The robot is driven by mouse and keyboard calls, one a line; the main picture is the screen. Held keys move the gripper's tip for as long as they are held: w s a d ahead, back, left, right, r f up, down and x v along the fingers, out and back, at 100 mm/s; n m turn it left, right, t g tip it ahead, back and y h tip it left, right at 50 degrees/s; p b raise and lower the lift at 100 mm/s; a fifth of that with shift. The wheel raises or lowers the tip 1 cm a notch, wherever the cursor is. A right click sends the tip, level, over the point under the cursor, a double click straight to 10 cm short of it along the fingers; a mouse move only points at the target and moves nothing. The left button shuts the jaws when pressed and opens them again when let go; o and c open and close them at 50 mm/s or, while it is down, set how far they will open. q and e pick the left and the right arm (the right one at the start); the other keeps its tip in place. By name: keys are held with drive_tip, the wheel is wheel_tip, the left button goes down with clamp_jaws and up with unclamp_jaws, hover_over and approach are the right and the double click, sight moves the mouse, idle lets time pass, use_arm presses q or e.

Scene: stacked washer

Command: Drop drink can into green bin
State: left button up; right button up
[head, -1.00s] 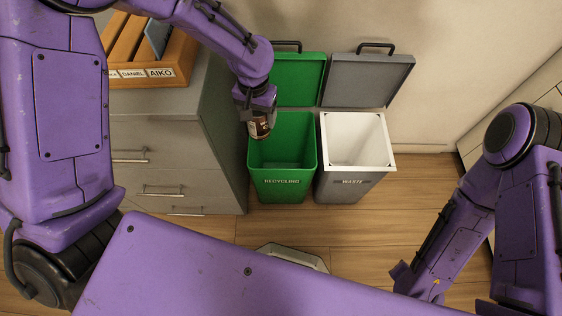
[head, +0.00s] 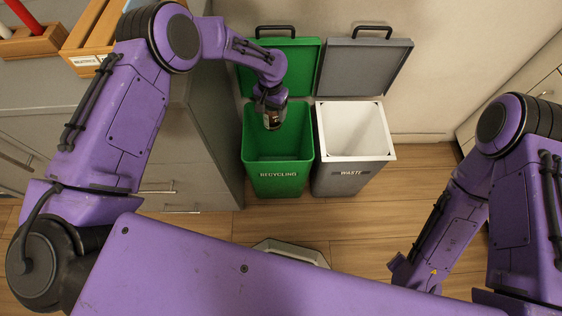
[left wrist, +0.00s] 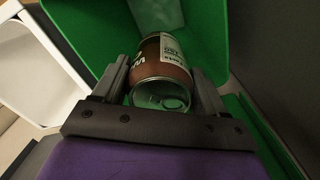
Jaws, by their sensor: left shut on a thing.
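My left gripper (head: 271,108) is shut on a drink can (head: 273,119), held over the open mouth of the green bin (head: 279,180) marked RECYCLING. In the left wrist view the brown and white can (left wrist: 163,65) lies between the two fingers of the left gripper (left wrist: 165,85), its silver end toward the camera. The green bin's inside (left wrist: 95,30) shows around and beyond it. The bin's lid stands open behind. My right arm is at the right in the head view; its gripper cannot be made out.
A grey bin (head: 349,175) marked WASTE, with a white liner and raised lid, stands right beside the green bin. A grey drawer cabinet (head: 215,130) stands close on the left, with wooden trays (head: 88,45) on top. Wooden floor lies in front.

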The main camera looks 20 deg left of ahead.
use_arm(q)
drive_tip(key=shift+w+f, duration=0.1)
drive_tip(key=shift+f, duration=0.45)
drive_tip(key=shift+r, duration=0.1)
use_arm(e)
drive_tip(key=shift+f, duration=0.4)
use_arm(q)
drive_tip(key=o, duration=1.4)
drive_tip(key=shift+r, duration=0.1)
wheel_tip(320, 180, up, 10)
drive_tip(key=shift+r+p, duration=0.2)
drive_tip(key=shift+p, duration=0.45)
use_arm(e)
drive_tip(key=shift+r, duration=0.65)
